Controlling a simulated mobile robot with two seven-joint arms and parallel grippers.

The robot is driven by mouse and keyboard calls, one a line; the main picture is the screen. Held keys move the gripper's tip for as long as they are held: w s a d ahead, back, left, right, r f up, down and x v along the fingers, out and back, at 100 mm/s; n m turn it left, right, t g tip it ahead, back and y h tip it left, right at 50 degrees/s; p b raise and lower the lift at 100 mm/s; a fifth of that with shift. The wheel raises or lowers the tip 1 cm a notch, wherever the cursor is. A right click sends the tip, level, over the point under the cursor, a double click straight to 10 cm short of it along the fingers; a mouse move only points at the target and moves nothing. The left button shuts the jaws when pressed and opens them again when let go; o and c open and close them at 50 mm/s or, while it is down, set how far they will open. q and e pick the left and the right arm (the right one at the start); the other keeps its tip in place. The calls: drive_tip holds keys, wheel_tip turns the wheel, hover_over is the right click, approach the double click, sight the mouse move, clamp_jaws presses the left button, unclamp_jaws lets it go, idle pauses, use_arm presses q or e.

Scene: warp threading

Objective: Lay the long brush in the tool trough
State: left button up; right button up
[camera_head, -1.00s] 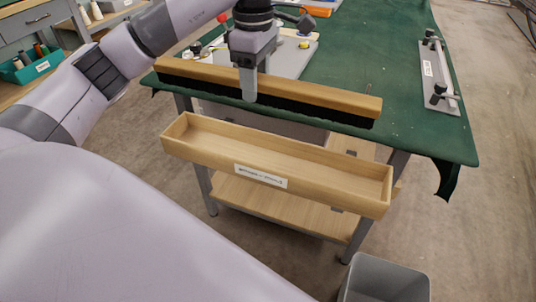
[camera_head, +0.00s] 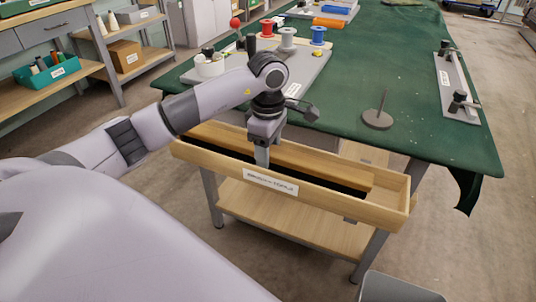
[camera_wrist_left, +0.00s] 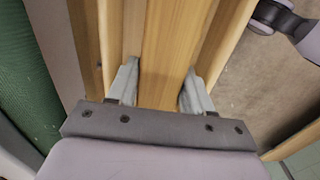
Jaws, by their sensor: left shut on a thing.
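The long brush (camera_head: 320,168) has a straight wooden back and black bristles. It lies lengthwise along the wooden tool trough (camera_head: 345,204), within its outline, with its back near rim level. Some bristles show above the front wall; whether they touch the floor is hidden. My left gripper (camera_head: 262,158) points down and is shut on the middle of the brush back. In the left wrist view, the fingers of the left gripper (camera_wrist_left: 158,88) flank the brush back (camera_wrist_left: 164,55), with trough walls on both sides.
The trough hangs at the near edge of the green-topped table (camera_head: 410,120). A dark round stand with a spike (camera_head: 378,118) and a clamped bar (camera_head: 458,88) are on the table. Spools (camera_head: 288,40) stand behind my arm.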

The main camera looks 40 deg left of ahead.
use_arm(q)
drive_tip(key=shift+f, duration=0.45)
drive_tip(key=shift+f, duration=0.15)
drive_tip(key=o, duration=0.7)
drive_tip(key=shift+r, duration=0.3)
wheel_tip(320, 180, up, 12)
drive_tip(key=shift+f+p, duration=0.1)
drive_tip(key=shift+p, duration=1)
